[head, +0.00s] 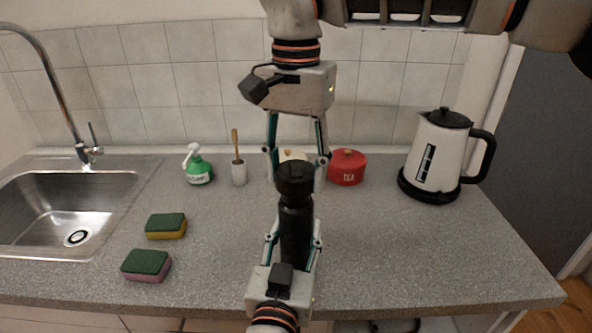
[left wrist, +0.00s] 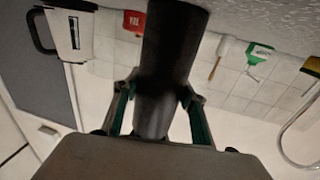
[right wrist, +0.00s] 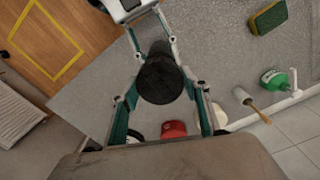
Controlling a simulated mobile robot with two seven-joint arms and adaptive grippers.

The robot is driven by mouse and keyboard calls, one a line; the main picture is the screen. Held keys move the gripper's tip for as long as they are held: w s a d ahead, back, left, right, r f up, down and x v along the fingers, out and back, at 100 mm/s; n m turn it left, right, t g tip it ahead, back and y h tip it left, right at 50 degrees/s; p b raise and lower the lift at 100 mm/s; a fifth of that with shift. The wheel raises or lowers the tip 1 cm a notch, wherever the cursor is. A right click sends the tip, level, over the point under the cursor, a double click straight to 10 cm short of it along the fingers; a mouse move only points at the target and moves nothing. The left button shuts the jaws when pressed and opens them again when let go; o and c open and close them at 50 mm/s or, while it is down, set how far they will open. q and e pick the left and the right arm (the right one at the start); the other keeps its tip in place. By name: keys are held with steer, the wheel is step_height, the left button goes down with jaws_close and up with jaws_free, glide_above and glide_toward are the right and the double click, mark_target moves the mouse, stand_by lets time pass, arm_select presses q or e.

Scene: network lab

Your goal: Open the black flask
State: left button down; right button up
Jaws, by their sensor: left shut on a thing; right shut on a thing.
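The black flask (head: 296,228) stands upright near the front middle of the counter, its dark lid (head: 295,176) on top. My left gripper (head: 296,240) comes from the front edge and is shut on the flask's body. The left wrist view shows the dark body (left wrist: 168,50) between its fingers. My right gripper (head: 295,172) reaches down from above and is shut on the lid, a finger on each side. The right wrist view shows the round lid (right wrist: 160,80) from above. I cannot tell whether there is a gap between lid and body.
A kettle (head: 437,150) stands right on its base. A red pot (head: 347,167), a brush holder (head: 239,174) and a green bottle (head: 198,168) stand along the wall. Sponges (head: 166,226) lie left, beside the sink (head: 70,215). The counter right of the flask (head: 420,250) is clear.

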mark_target(296, 170)
steer(key=shift+r, duration=2.05)
arm_select(q)
steer(key=c, duration=1.1)
jaws_free()
steer(key=shift+s, duration=0.1)
